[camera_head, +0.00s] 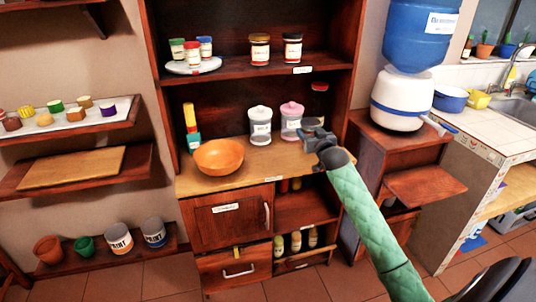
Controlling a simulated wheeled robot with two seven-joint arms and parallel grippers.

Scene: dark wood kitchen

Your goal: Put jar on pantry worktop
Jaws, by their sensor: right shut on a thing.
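A clear jar with a pink lid (291,121) is upright at the worktop's back right. My right gripper (309,133) reaches in from the lower right and is shut on this jar at its right side. The fingertips are small and partly hidden. I cannot tell whether the jar's base touches the wood. A similar jar with a pale lid (260,127) stands just left of it. The pantry worktop (256,168) is light wood, in the middle of the dark cabinet. My left gripper is not in view.
An orange bowl (219,157) and a yellow-topped bottle (191,127) occupy the worktop's left. The shelf above (250,71) holds small jars and a plate. The cabinet's right wall is close to my gripper. A water dispenser (400,98) stands right. The worktop's front middle is clear.

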